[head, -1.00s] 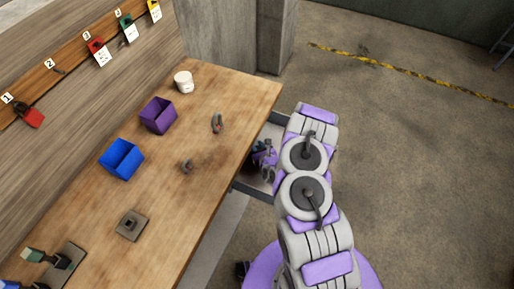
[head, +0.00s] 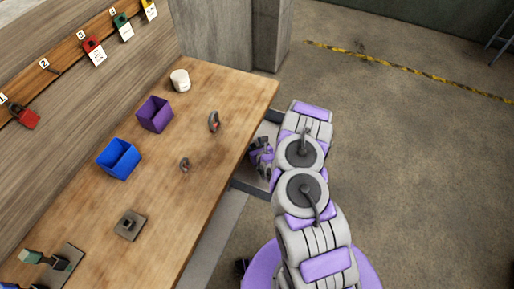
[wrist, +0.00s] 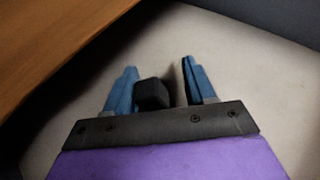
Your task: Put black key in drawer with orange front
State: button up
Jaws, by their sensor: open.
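An open drawer (head: 250,189) with a dark rim and a pale inside sticks out from the right side of the workbench. Its front is hidden behind my arm, so its colour cannot be told. My gripper (head: 262,152) is over or inside this drawer in the head view. In the wrist view, my gripper (wrist: 157,67) has its two blue fingers apart above a pale surface. A small black block (wrist: 151,94) lies between the fingers, with a gap to the right finger. I cannot tell whether it is the black key, or whether it touches the left finger.
The wooden workbench (head: 200,135) carries a blue bin (head: 119,158), a purple bin (head: 155,114), a white cup (head: 180,80), two dark shackle-like pieces and a square metal plate (head: 130,225). Padlocks hang on the wall board. A brown wooden edge (wrist: 50,50) is close at upper left in the wrist view.

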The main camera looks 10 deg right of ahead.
jog(key=p+v, duration=0.3)
jog(key=v, duration=0.8)
jog(key=shift+s+d, duration=0.1)
jog(key=shift+d, duration=0.05)
jog(key=shift+s+r+p, duration=0.2)
jog(key=shift+s+p, duration=0.1)
jog(key=shift+s, duration=0.1)
